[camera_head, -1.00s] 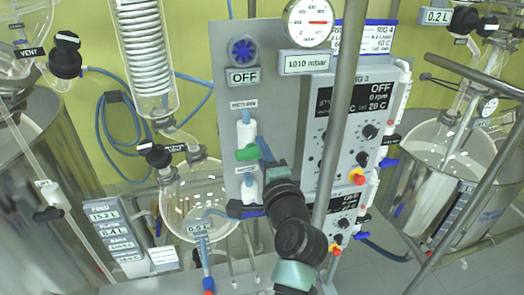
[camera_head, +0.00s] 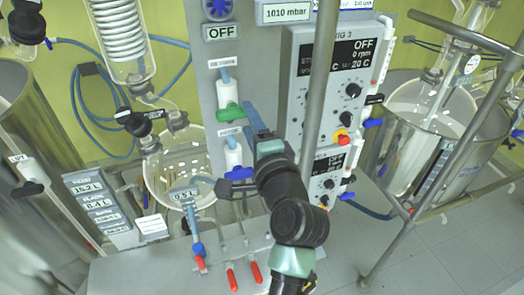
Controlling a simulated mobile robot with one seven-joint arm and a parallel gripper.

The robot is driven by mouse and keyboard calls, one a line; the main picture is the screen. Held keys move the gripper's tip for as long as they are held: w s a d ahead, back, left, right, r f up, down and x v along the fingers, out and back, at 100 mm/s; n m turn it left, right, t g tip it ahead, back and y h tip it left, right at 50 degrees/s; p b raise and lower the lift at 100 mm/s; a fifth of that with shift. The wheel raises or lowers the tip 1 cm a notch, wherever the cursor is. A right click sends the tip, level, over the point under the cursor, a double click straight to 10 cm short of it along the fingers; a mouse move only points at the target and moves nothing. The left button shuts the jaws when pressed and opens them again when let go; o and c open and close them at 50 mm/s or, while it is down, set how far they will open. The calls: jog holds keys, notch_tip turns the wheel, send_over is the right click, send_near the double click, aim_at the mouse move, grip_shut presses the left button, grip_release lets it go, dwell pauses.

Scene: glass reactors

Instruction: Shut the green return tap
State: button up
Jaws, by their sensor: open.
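The return tap is a white vertical valve (camera_head: 224,92) on the grey panel, under a label reading RETURN. Its green handle (camera_head: 230,112) lies roughly crosswise over the white body. My gripper (camera_head: 240,148) is open in front of the panel, below and right of the green handle. Its upper blue finger reaches up close to the handle's right end; I cannot tell whether they touch. The lower finger is by the lower tap. That lower white tap (camera_head: 233,155) has a blue handle (camera_head: 238,173), partly crowded by my gripper.
A steel post (camera_head: 318,85) stands right of my arm, before the control box (camera_head: 340,75). A glass flask (camera_head: 185,165) sits left of the lower tap. Red-handled bottom valves (camera_head: 231,276) are below. Steel rails cross the right side.

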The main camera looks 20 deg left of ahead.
jog(key=b+v, duration=0.2)
jog(key=v, duration=0.6)
jog(key=shift+s+b, duration=0.2)
jog(key=shift+b, duration=0.1)
jog(key=shift+d, duration=0.1)
